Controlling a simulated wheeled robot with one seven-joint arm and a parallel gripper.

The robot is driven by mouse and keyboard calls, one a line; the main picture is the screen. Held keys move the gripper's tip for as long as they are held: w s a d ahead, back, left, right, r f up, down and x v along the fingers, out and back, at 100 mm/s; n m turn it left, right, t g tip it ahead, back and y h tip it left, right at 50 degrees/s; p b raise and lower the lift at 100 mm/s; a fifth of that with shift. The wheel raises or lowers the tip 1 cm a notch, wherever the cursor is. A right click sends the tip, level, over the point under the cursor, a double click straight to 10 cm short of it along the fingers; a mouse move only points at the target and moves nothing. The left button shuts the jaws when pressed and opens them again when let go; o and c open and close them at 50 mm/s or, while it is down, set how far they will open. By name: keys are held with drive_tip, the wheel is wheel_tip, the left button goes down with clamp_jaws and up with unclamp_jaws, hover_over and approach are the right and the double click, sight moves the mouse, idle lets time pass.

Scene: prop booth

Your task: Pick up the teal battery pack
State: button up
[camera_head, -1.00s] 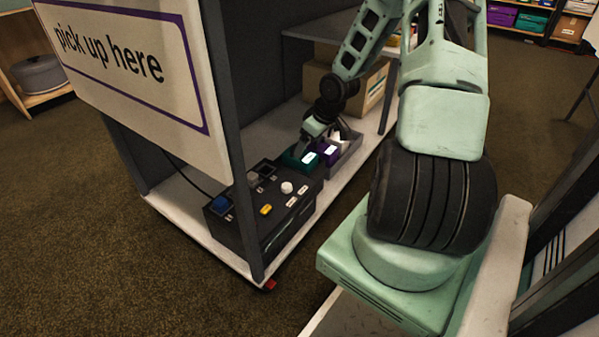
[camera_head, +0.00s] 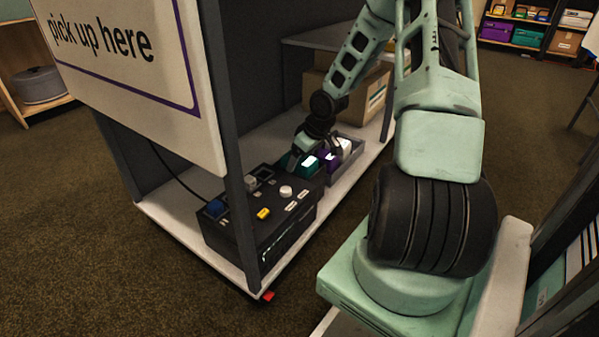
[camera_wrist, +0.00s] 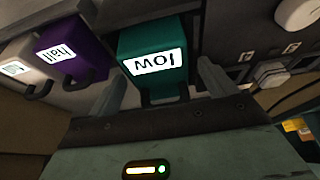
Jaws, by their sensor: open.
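The teal battery pack (camera_wrist: 152,50) carries a white label reading "low" and a dark handle at its near end in the wrist view. It sits in a grey tray beside a purple pack. In the head view the teal pack (camera_head: 291,162) is partly hidden by my gripper (camera_head: 305,158). In the wrist view my gripper (camera_wrist: 165,92) is open, with one finger on each side of the teal pack's near end. I cannot tell whether either finger touches it.
A dark control box (camera_head: 262,225) with knobs and buttons is close on the other side. A booth post (camera_head: 235,150) and a cardboard box (camera_head: 372,95) are nearby.

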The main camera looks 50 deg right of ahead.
drive_tip(key=c, duration=1.6)
drive_tip(key=shift+r, duration=0.1)
wheel_tip(320, 180, up, 10)
drive_tip(key=p, duration=0.8)
